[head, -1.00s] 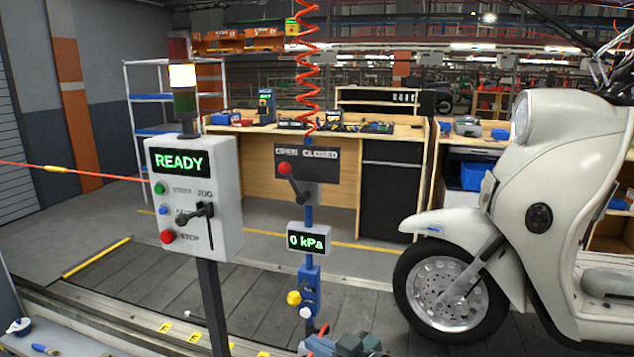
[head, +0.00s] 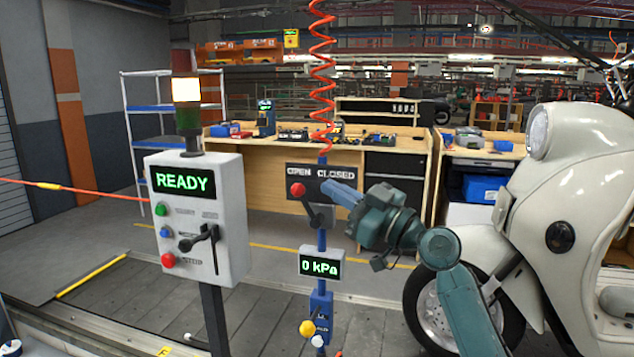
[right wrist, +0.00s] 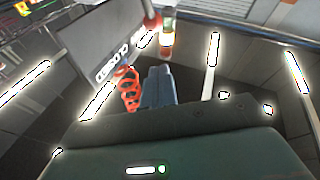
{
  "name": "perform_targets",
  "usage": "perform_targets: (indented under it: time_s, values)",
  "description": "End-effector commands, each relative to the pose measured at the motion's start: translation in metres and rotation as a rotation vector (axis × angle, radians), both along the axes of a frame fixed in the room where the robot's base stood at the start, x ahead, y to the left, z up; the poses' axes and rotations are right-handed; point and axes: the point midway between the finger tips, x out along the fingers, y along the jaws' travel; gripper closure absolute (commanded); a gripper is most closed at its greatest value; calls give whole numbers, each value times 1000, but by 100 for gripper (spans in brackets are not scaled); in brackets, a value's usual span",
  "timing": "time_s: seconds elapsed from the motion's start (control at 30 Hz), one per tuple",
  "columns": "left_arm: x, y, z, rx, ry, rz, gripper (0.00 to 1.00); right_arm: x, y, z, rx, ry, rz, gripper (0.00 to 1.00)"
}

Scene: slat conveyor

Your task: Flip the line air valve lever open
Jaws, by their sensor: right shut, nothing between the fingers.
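The air valve lever (head: 308,204) is a dark arm with a red ball knob (head: 298,189), in front of a dark plate marked OPEN CLOSED (head: 321,172). The lever tilts up and left, its knob below the word OPEN. A gauge (head: 321,265) below reads 0 kPa. My right gripper (head: 340,193) is shut and empty, just right of the lever and apart from the knob. In the right wrist view its blue fingers (right wrist: 158,84) lie together, with the plate's CLOSED lettering (right wrist: 112,64) to their left. My left gripper is not in view.
A control box (head: 196,219) reading READY, with buttons and its own black lever, stands left of the valve post. A red coiled hose (head: 322,80) hangs above the valve. A cream scooter (head: 575,190) stands at the right. A workbench (head: 265,170) is behind.

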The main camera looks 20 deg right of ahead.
Motion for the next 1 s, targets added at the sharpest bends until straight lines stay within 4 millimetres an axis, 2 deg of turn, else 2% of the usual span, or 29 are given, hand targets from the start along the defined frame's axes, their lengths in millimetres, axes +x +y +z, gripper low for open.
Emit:
perform_targets:
  time_s: [0.07,0.3,0.77,0.93,1.0]
  values:
    - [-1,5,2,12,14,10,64,13,10,9,5,1,3,100]
    - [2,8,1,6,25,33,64,39,21,-10,2,4,0,100]
    - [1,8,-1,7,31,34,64,45,24,-14,-1,2,0,100]
    - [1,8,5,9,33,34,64,48,29,-11,-75,44,0,100]
    - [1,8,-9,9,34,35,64,51,33,-19,-99,61,-2,100]
